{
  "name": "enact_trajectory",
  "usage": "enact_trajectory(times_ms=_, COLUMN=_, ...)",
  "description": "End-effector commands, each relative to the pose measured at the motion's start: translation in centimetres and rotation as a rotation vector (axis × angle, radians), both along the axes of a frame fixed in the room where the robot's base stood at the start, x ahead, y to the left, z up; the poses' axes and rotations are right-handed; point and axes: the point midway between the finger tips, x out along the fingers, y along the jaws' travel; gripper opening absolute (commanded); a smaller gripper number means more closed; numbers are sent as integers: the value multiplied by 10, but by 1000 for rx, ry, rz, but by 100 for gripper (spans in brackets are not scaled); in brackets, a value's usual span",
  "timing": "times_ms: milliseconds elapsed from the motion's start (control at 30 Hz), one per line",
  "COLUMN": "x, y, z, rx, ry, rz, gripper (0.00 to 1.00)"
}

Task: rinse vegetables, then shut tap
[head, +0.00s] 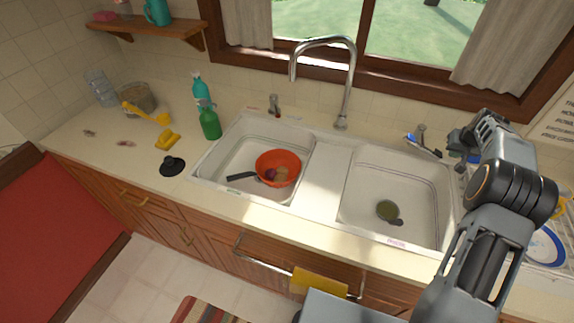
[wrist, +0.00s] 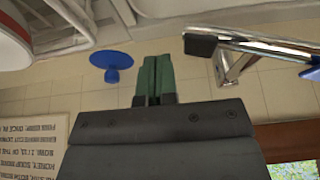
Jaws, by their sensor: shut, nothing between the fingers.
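An orange bowl (head: 278,168) with a few small vegetables (head: 272,174) sits in the left basin (head: 235,150); a dark handle lies beside it. The tall chrome faucet (head: 345,85) arches behind the basins; I see no water stream at its spout. A left tap handle (head: 275,106) and a right tap handle (head: 421,134) stand on the sink's back edge. My gripper (head: 460,142) is just right of the right tap handle. In the wrist view its green fingers (wrist: 154,66) are together and empty, apart from a chrome tap lever (wrist: 240,55).
The right basin (head: 375,185) holds only a dark drain strainer (head: 389,211). A dish rack with a plate (head: 545,245) stands at right, near my arm.

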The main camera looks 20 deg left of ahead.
Motion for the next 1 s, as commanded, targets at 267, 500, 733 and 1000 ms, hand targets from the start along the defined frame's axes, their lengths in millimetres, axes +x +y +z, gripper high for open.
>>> enact_trajectory(times_ms=267, x=0, y=0, z=2, rx=0, ry=-1, rz=0, gripper=0)
enact_trajectory(times_ms=500, x=0, y=0, z=19, rx=0, ry=-3, rz=0, gripper=0)
enact_trajectory(times_ms=733, x=0, y=0, z=44, rx=-1, ry=-3, rz=0, gripper=0)
enact_trajectory(times_ms=1000, x=0, y=0, z=70, rx=0, ry=-2, rz=0, gripper=0)
